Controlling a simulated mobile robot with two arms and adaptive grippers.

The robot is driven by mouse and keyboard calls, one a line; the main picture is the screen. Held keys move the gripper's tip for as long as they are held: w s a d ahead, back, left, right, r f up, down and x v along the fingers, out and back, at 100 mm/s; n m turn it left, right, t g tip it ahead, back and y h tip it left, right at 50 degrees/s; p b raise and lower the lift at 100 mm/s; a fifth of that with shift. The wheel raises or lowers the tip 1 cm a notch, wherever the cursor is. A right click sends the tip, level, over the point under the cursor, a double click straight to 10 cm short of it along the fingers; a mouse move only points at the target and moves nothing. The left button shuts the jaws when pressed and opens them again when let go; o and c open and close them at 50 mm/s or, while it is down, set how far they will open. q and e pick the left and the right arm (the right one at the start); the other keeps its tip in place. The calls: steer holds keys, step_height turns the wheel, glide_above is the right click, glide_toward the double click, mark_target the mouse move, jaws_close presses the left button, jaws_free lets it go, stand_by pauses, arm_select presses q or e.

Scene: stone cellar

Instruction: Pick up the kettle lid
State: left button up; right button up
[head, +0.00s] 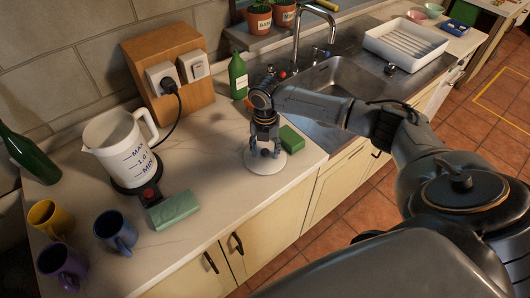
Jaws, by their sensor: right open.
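The kettle lid (281,164), a round white disc with a dark knob, lies flat on the pale counter. The kettle (115,140) stands at the left on its dark base, white with level marks, its top open. My right gripper (264,149) points down directly over the lid, open, its fingers around or just above the knob. I cannot tell whether they touch it. The fingers hide part of the lid. My left gripper is not in view.
A green sponge (292,138) lies close to the right of the lid. A green bottle (238,76) stands behind. A green cloth or block (174,209) lies before the kettle. Several mugs (116,232) stand at the left. The sink (335,85) is at the right.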

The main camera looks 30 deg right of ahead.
jaws_close()
stand_by(0.3)
steer(key=shift+r, duration=0.1)
